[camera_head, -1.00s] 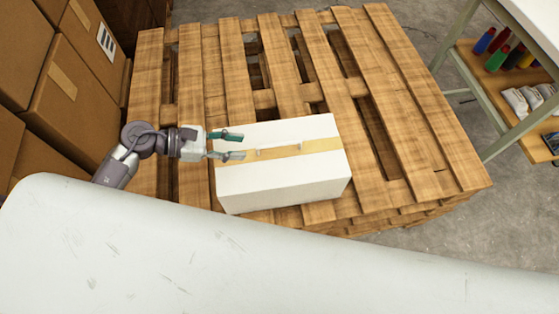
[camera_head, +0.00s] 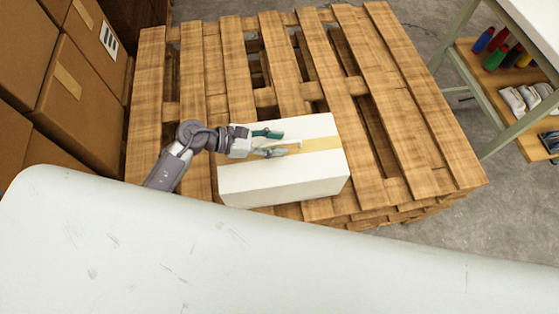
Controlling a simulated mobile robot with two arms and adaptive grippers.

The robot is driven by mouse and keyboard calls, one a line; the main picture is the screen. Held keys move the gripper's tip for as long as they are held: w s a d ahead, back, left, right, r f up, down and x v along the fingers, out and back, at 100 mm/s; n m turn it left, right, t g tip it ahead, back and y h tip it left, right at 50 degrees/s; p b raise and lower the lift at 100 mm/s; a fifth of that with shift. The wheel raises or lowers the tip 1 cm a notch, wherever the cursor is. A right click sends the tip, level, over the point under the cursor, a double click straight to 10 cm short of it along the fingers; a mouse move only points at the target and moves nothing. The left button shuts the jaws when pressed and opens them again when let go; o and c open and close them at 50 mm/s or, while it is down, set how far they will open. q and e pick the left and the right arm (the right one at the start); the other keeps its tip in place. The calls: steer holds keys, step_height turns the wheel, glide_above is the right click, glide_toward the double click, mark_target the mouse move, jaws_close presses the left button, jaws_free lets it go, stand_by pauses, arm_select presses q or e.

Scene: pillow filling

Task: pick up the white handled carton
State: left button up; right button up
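The white carton (camera_head: 285,180) lies on the wooden pallet in the head view, with a tan tape strip along its top. A small white piece, perhaps its handle, shows on the top by the fingers. My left gripper (camera_head: 279,142) comes in from the left and lies over the left half of the carton's top. Its two teal and grey fingers are spread apart, with the tape strip and white piece between them. I cannot tell whether the fingers touch the carton. My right gripper is not in view.
The wooden pallet (camera_head: 415,120) has free slats behind and right of the carton. Brown boxes (camera_head: 85,95) are stacked at the left. A shelf rack (camera_head: 480,62) with bottles stands at the right. A large pale surface (camera_head: 270,260) fills the foreground.

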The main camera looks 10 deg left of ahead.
arm_select(q)
jaws_close()
steer(key=shift+w+r, duration=0.1)
steer(key=shift+r, duration=0.05)
stand_by(0.4)
